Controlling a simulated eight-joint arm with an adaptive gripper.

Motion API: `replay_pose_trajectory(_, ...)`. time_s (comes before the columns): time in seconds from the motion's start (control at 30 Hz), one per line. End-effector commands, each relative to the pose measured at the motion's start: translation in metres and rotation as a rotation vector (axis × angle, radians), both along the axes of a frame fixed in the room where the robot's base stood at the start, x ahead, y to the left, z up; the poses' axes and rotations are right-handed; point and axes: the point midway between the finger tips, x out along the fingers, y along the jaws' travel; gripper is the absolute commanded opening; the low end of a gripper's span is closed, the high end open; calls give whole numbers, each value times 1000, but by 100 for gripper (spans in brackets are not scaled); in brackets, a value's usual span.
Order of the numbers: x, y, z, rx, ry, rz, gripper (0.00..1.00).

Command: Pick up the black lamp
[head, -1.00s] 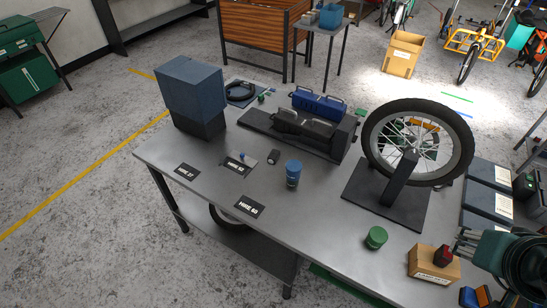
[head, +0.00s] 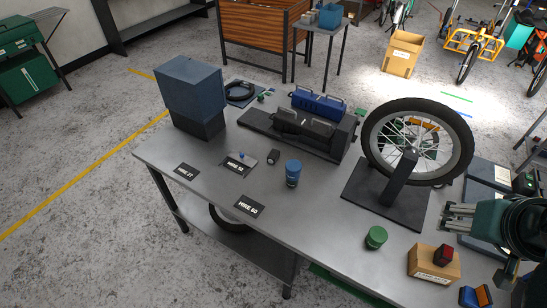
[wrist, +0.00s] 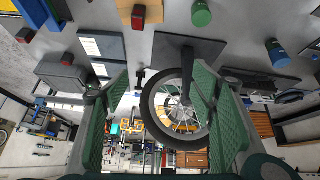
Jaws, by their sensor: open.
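A small black block-like thing (head: 273,157), which looks like the black lamp, lies on the grey workbench (head: 215,205). It is just left of a blue cup (head: 292,173) and right of a label plate (head: 237,164). I cannot make it out in the wrist view. My gripper (head: 447,217) is at the right side of the bench, far from the lamp, with its fingers pointing left. In the wrist view my gripper (wrist: 160,85) has its fingers wide apart, with nothing held between them.
A wheel (head: 462,150) on a black stand rises between my gripper and the lamp. A green cup (head: 376,238) and a cardboard box (head: 432,268) bearing a red lamp (head: 443,256) stand at the front right. A blue-grey box (head: 190,85) stands at the back left.

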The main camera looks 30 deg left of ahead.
Motion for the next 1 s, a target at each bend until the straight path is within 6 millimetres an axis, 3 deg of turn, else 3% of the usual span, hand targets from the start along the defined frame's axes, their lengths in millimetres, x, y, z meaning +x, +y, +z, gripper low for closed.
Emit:
replay_pose_trajectory(0.5,74,61,22,-75,78,220,57)
replay_pose_trajectory(1.0,142,136,21,-147,147,436,57)
